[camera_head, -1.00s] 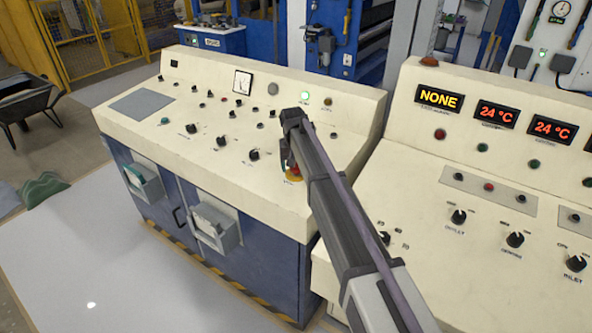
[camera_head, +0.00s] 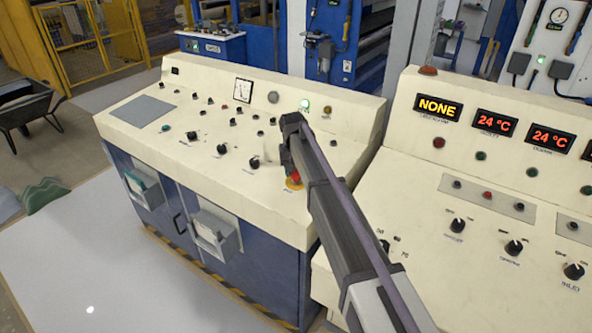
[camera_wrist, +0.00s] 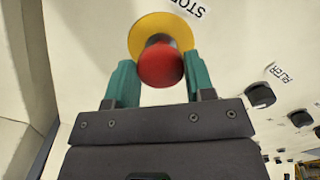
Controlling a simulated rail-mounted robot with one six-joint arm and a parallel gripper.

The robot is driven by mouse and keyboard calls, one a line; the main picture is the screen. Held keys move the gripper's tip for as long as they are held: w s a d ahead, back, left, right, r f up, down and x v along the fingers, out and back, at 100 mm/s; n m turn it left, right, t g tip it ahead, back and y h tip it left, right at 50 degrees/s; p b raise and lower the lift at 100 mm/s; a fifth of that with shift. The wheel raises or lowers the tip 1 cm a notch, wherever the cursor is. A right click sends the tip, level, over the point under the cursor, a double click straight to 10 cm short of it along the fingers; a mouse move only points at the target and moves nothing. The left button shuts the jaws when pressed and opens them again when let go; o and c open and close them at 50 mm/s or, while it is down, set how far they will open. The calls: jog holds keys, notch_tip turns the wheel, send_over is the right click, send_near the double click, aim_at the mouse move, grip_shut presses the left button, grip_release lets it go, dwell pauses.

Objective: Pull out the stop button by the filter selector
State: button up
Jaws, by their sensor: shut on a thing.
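The stop button is a red mushroom knob (camera_wrist: 160,66) on a yellow collar (camera_wrist: 150,24), with a partly cut-off "STOP" label beside it in the wrist view. My gripper (camera_wrist: 160,78) has teal fingers, one on each side of the red knob, and is shut on it. A dark stem shows between knob and collar. The button also shows in the head view (camera_head: 295,178), partly behind my arm. The filter selector, a black knob (camera_wrist: 262,95) under a "FILTER" label, stands right of the button in the wrist view and also shows in the head view (camera_head: 254,162).
The cream sloping console (camera_head: 210,175) carries several other knobs and buttons around the stop button. A second console (camera_head: 455,165) with lit displays stands close on the right. Metal bins (camera_head: 212,232) stick out from the first console's front.

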jog(key=o, duration=1.3)
jog(key=shift+r, duration=0.1)
jog(key=r+p, duration=1)
jog(key=shift+a+r, duration=0.35)
jog(key=shift+m+y, duration=0.4)
jog(key=shift+m, duration=0.5)
jog(key=s+d, duration=0.8)
jog(key=s, duration=0.3)
jog(key=s+d+f, duration=0.1)
jog(key=s+d, duration=0.7)
jog(key=s, duration=0.4)
jog(key=s+d+b, duration=0.1)
jog(key=s+d, duration=0.7)
jog(key=s, duration=0.4)
jog(key=shift+s+d+f, duration=0.15)
jog(key=shift+d+f, duration=0.05)
jog(key=shift+f, duration=0.05)
